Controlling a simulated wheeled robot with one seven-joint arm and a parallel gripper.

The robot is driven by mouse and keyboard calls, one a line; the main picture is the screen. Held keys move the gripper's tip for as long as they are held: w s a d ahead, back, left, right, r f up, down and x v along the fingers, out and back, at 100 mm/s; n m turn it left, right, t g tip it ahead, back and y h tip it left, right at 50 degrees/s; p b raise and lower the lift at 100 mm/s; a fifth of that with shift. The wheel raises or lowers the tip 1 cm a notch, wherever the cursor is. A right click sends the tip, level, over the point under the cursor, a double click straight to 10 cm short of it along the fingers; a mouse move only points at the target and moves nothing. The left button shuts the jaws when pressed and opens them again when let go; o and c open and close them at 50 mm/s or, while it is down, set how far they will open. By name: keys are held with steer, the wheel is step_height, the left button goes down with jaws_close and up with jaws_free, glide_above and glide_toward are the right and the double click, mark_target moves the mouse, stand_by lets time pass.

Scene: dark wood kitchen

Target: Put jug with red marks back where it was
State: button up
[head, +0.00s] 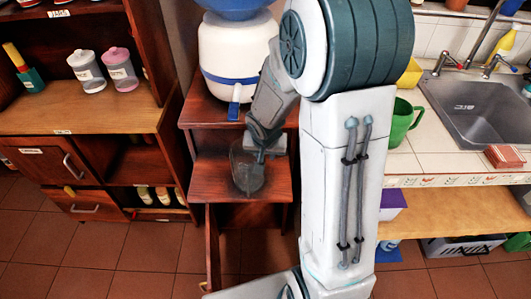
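A clear greyish jug (246,174) shows over the lower shelf (212,182) of the dark wooden stand. Red marks on it cannot be made out at this size. My gripper (262,153) is at the jug's upper right side, overlapping its rim. The fingers are small and dark here, so I cannot tell whether they are closed on the jug. I also cannot tell whether the jug's base rests on the shelf or hangs just above it.
A white and blue water dispenser (228,50) stands on the stand's upper level. A shelf unit at left holds two lidded jars (119,66). At right are a green mug (402,121) and a sink (478,105). My arm hides the area right of the stand.

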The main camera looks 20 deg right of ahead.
steer(key=shift+r+p, duration=0.25)
steer(key=shift+p, duration=0.05)
steer(key=s+a+r+n+p, duration=0.2)
steer(key=s+r, duration=0.9)
steer(key=r, duration=0.4)
steer(key=shift+s+r, duration=0.2)
steer(key=shift+s, duration=0.05)
steer(key=shift+o, duration=1.1)
steer(key=s+a+r+n+g+y, duration=0.1)
steer(key=s+r+n, duration=0.1)
steer(key=s, duration=0.5)
steer(key=shift+a, duration=0.1)
